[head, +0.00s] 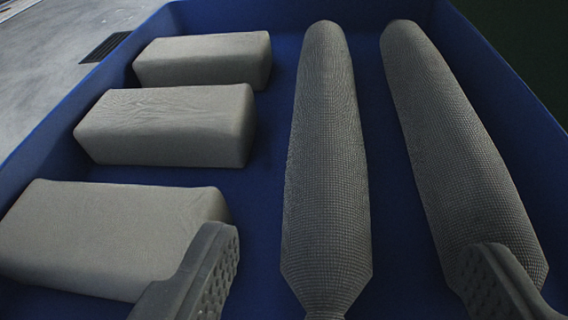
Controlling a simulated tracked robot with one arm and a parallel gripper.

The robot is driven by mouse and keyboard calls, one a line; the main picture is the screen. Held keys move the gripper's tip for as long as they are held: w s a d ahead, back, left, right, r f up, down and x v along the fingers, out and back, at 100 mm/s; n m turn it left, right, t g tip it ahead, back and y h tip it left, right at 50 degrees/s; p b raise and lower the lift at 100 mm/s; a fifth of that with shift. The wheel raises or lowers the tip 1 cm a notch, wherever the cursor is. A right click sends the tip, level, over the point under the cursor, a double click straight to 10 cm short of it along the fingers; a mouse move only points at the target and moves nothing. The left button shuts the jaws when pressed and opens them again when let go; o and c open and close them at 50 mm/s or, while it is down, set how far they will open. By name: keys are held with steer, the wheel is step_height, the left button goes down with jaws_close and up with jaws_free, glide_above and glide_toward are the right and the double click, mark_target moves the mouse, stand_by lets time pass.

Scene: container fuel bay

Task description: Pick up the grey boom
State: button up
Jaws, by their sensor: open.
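Two long grey booms with a mesh skin lie lengthwise in a blue tray. The middle boom (326,170) lies between my two fingers in the picture, and its near end narrows and runs out at the bottom edge. The right boom (455,150) lies along the tray's right side. My gripper (350,275) is open, its dark ridged fingertips wide apart. The left fingertip overlaps the nearest grey block in the picture, and the right fingertip overlaps the near end of the right boom. I cannot tell whether either fingertip touches anything.
Several things share the blue tray (272,220): a far grey block (203,58), a middle block (168,125) and a near block (105,235) stand along its left side. Raised tray walls run left, back and right. Grey floor with a dark grate (105,47) lies outside at upper left.

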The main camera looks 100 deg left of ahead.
mark_target(328, 196)
steer(key=shift+s+a+f+n, duration=0.25)
steer(key=shift+a+f+n, duration=0.15)
steer(key=shift+a, duration=0.25)
steer(key=b+x, duration=0.1)
steer(key=x, duration=0.1)
steer(key=b+x, duration=0.1)
steer(key=x, duration=0.1)
steer(key=b+x, duration=0.1)
steer(key=x, duration=0.1)
steer(key=shift+s+f, duration=0.15)
steer(key=shift+f, duration=0.2)
steer(key=c, duration=1.1)
steer(key=shift+r, duration=0.1)
